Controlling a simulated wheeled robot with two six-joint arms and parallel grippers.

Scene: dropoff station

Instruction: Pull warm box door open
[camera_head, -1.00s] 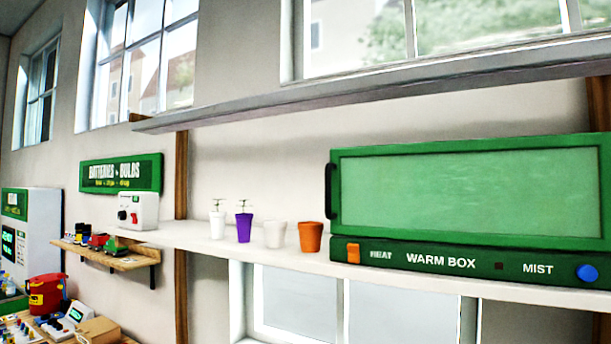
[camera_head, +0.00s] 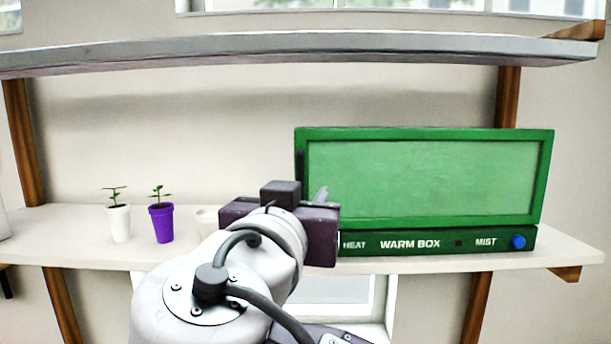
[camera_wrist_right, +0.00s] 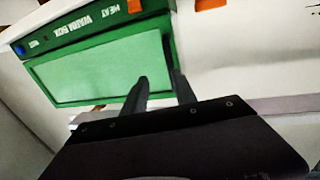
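The warm box (camera_head: 436,241) is green, with a closed door (camera_head: 425,180) that has a pale translucent pane. Its dark handle (camera_head: 300,168) is at the door's left edge, its lower part hidden behind my right gripper (camera_head: 322,193). The right gripper is in front of the box's lower left corner. In the wrist view the box appears upside down. The right gripper's two fingers (camera_wrist_right: 157,76) are apart there, near the handle edge of the door. I cannot tell whether they touch the handle. My left gripper is not in view.
The box stands on a white shelf (camera_head: 570,252). Left of my arm are a white pot (camera_head: 119,223) and a purple pot (camera_head: 161,223) with seedlings. Another pale pot (camera_head: 207,219) is partly hidden by my arm. An upper shelf (camera_head: 300,50) runs above.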

